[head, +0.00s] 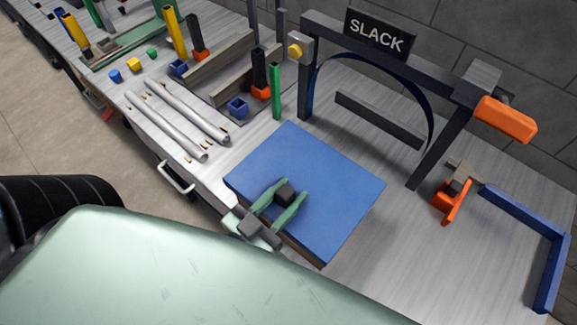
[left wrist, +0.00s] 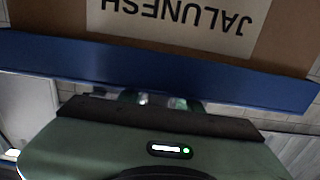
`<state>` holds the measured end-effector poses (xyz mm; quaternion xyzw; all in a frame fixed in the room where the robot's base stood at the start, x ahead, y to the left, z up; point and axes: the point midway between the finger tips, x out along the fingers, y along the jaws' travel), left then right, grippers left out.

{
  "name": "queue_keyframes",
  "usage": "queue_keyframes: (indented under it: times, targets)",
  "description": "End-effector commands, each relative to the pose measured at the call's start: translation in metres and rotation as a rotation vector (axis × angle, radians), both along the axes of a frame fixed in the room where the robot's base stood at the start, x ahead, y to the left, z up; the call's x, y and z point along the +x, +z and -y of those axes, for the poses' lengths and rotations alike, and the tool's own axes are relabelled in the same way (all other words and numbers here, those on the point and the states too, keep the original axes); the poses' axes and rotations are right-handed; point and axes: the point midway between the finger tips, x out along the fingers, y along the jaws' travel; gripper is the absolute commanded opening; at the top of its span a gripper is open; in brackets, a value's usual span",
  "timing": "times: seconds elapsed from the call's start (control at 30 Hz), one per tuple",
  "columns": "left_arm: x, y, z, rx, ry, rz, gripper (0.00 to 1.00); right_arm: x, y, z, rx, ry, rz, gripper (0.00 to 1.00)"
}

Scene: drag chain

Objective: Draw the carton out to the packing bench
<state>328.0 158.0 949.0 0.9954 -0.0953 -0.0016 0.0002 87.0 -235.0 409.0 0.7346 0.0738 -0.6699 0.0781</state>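The carton has a flat blue top (head: 335,190) and a brown side showing along its near edge; it sits on the grey metal bench (head: 370,270). In the left wrist view its brown face (left wrist: 285,40) carries a pale label (left wrist: 180,22) with upside-down letters, and a blue edge strip (left wrist: 150,65) runs across. My left gripper (head: 288,194) reaches over the near edge of the blue top, green fingers apart with a small dark block (head: 285,193) between them. I cannot tell whether they press on it. My right gripper is not in view.
A dark frame with a SLACK sign (head: 377,30) and blue arch stands behind the carton. An orange part (head: 453,205) and a blue angled rail (head: 525,222) lie right. Pale rods (head: 180,115), small blocks and upright coloured posts occupy the left bench. Bare bench shows right of the carton.

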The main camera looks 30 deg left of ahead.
Motion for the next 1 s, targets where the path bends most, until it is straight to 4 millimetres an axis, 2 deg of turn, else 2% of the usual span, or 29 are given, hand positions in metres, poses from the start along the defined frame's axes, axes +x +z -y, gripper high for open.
queue_keyframes:
  times: [0.43,0.57,0.73,0.8,1.0]
  targets:
    - [-0.004,0.0,-0.001,0.0,0.0,0.001,0.52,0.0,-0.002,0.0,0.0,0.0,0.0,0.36]
    - [-0.02,-0.003,-0.004,0.002,0.0,-0.003,0.52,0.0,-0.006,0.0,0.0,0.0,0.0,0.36]
    - [-0.052,-0.003,-0.01,0.0,0.0,-0.006,0.52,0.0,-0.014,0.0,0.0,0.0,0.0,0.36]
    - [-0.058,0.007,-0.011,0.001,-0.002,-0.002,0.52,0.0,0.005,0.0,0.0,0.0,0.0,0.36]
    - [-0.071,0.005,-0.014,0.001,-0.001,-0.001,0.52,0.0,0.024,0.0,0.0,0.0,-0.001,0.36]
